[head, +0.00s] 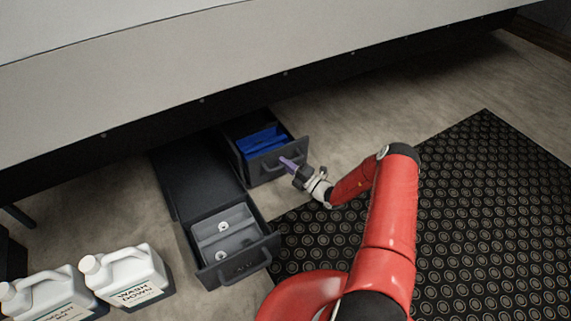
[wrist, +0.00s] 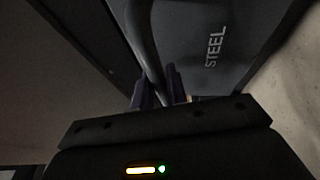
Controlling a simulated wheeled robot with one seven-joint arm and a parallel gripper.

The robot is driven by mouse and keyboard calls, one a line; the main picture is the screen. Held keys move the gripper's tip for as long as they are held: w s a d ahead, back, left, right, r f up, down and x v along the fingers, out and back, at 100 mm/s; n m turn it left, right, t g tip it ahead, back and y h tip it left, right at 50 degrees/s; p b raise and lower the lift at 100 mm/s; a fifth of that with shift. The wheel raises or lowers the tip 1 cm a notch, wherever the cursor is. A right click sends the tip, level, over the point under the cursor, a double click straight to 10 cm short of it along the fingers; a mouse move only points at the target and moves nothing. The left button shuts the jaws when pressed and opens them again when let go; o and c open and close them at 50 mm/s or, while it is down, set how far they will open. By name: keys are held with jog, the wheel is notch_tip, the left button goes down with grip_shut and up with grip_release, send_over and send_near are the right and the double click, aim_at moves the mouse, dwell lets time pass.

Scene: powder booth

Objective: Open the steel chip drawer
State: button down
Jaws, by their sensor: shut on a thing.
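The steel chip drawer (head: 258,177) stands out from the low dark cabinet, open, with blue material (head: 262,141) inside. In the wrist view its grey front (wrist: 235,70) carries the word STEEL. My gripper (head: 287,163) reaches it from the right, at the front of the drawer. In the wrist view the purple fingers (wrist: 160,88) are shut on the drawer's dark bar handle (wrist: 146,45). The fingers and arm hide part of the handle in the head view.
A second drawer (head: 243,267) nearer me is also open, with a grey tray inside. White jugs (head: 129,275) stand at lower left. A black patterned rubber mat (head: 480,210) covers the floor at right. A large pale overhang (head: 250,50) spans above.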

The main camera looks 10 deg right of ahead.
jog(key=s+d+p, duration=0.1)
jog(key=s+d, duration=0.3)
jog(key=s, duration=0.9)
jog(key=s+d+p, duration=0.2)
jog(key=s+d, duration=0.2)
jog(key=s, duration=0.9)
jog(key=shift+s+d, duration=0.35)
jog(key=shift+d, duration=0.05)
jog(key=c, duration=1.4)
grip_release()
jog(key=shift+s, duration=0.1)
jog(key=v, duration=0.7)
jog(key=shift+s+d, duration=0.2)
jog(key=shift+s, duration=0.05)
